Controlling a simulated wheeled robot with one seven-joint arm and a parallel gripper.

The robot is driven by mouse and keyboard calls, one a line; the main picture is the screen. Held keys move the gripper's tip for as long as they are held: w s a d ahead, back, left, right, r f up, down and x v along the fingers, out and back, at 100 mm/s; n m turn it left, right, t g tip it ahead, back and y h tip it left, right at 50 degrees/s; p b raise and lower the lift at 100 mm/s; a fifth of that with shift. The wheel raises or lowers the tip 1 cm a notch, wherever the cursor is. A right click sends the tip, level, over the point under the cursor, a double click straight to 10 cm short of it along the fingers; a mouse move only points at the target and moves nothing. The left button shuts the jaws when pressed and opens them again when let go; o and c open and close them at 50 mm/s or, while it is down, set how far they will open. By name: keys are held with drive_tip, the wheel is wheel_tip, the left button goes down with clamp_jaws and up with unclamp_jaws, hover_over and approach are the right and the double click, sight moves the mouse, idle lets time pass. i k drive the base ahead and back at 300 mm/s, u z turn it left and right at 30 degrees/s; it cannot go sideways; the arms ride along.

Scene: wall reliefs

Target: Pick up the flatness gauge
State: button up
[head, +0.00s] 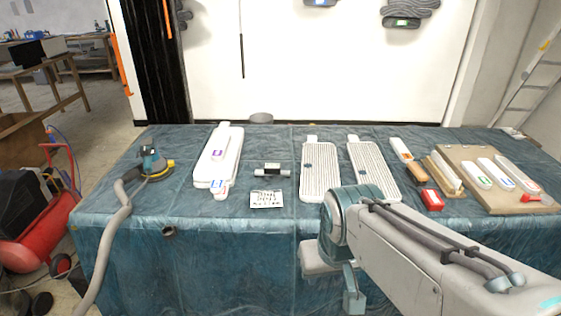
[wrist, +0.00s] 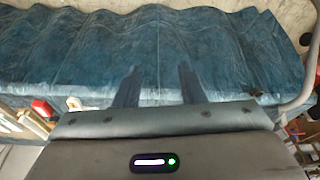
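A small grey-and-black device (head: 271,169), which looks like the flatness gauge, lies on the blue-covered table (head: 255,222) left of the middle, just behind a printed white card (head: 266,199). I cannot make out its details, and I cannot find it in the wrist view. My gripper (wrist: 158,87) shows two dark fingers apart with nothing between them, over the blue cloth. In the head view my arm comes in from the lower right, its end near the table's front edge, right of the device and apart from it.
Two ribbed white boards (head: 320,172) lie right of the device, and stacked white boards (head: 218,160) lie left. A sander (head: 150,163) with a hose is at the far left. A red box (head: 432,200) and a wooden board (head: 525,203) with white blocks are right. Front-left cloth is mostly clear.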

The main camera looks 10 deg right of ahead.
sight(270, 169)
drive_tip(key=i, duration=1.15)
